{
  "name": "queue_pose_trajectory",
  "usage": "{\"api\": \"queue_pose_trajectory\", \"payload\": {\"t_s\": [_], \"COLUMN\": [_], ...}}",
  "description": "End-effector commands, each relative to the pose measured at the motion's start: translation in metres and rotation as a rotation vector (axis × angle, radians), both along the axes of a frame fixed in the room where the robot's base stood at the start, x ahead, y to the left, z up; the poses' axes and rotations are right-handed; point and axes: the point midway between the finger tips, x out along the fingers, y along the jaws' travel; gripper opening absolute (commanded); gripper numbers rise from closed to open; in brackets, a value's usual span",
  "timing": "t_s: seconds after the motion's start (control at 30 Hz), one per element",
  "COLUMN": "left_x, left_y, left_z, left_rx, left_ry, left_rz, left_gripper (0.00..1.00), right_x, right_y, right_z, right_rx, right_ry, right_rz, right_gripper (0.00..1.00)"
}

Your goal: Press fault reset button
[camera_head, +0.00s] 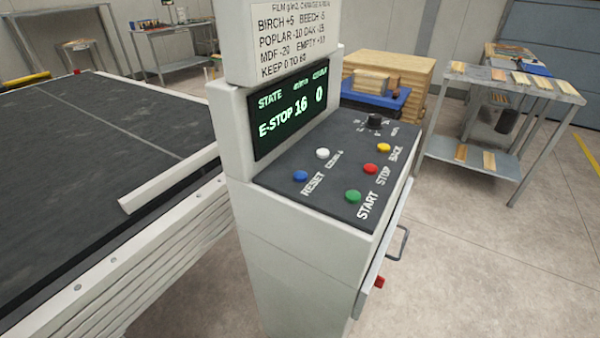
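The fault reset button is the blue button (300,176) on the sloped dark control panel (340,178), beside the label "RESET". A white button (323,153) sits just behind it. The panel also bears a green START button (352,196), a red STOP button (370,169), a yellow BACK button (384,148) and a black knob (375,121). The display (290,112) above reads "STATE E-STOP" with 16 and 0. Neither of my grippers shows in the head view, and nothing covers the blue button.
A dark conveyor bed (90,130) with a pale side rail stands left of the console. A handle (399,245) and a red part (379,282) stick out from the console's right side. A metal table (470,100) with wood samples stands at the back right. The floor at front right is clear.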

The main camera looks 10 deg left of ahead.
Motion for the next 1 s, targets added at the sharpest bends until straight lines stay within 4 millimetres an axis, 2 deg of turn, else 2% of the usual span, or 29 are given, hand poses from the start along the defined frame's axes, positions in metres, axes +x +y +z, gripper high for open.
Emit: {"api": "queue_pose_trajectory", "payload": {"t_s": [0.03, 0.1, 1.0], "left_x": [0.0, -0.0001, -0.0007], "left_y": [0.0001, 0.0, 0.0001], "left_z": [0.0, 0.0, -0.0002], "left_rx": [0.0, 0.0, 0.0], "left_ry": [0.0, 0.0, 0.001], "left_rz": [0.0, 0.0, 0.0], "left_gripper": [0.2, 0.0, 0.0], "right_x": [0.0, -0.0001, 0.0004], "right_y": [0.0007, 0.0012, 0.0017], "right_z": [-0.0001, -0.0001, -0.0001], "right_rx": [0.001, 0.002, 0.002], "right_ry": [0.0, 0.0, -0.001], "right_rz": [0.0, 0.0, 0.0], "right_gripper": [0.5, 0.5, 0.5]}}
